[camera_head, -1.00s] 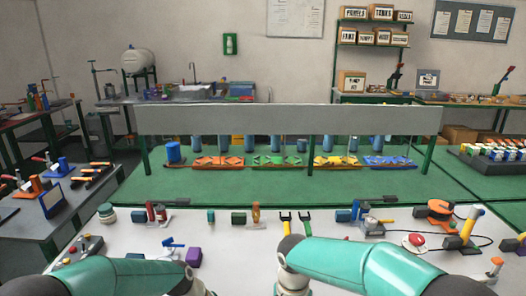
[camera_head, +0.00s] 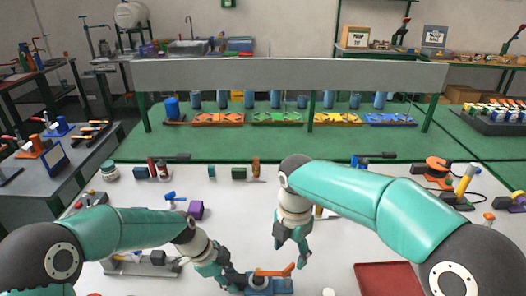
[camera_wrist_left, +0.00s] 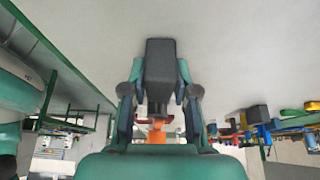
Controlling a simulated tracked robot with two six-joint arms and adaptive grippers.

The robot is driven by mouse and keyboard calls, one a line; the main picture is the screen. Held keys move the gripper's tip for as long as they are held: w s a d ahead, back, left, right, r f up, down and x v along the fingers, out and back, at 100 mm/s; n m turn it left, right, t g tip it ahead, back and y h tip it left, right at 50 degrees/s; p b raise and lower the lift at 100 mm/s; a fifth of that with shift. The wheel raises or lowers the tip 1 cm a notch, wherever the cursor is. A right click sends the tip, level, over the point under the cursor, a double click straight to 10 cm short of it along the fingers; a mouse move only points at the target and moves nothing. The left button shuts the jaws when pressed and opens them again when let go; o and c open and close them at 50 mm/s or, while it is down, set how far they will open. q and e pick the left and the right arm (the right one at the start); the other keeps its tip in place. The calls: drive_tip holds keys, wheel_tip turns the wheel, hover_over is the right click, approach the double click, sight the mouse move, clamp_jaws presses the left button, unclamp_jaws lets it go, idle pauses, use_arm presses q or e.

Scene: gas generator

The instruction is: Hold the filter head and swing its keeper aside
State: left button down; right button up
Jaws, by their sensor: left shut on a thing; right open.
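A blue base (camera_head: 283,286) with a round grey and dark part, likely the filter head (camera_head: 259,282), sits at the bottom middle of the head view. An orange lever, likely the keeper (camera_head: 276,271), lies across it. My left gripper (camera_head: 240,283) reaches it from the left and is shut on the filter head; the exact contact is hard to see. In the left wrist view an orange part (camera_wrist_left: 157,131) shows between the fingers, beside a dark block (camera_wrist_left: 160,70). My right gripper (camera_head: 292,252) is open and empty, pointing down above and right of the lever.
A red tray (camera_head: 388,279) lies to the right on the white bench. A purple block (camera_head: 196,209) and a small blue valve-like part (camera_head: 175,197) stand behind my left arm. A grey fixture (camera_head: 140,264) lies left of my left gripper. Several small parts line the bench's back edge.

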sight(289, 267)
drive_tip(key=shift+r, duration=0.35)
drive_tip(key=c, duration=0.4)
drive_tip(key=shift+o, duration=0.2)
drive_tip(key=shift+r, duration=0.75)
drive_tip(key=shift+f, duration=4.5)
clamp_jaws()
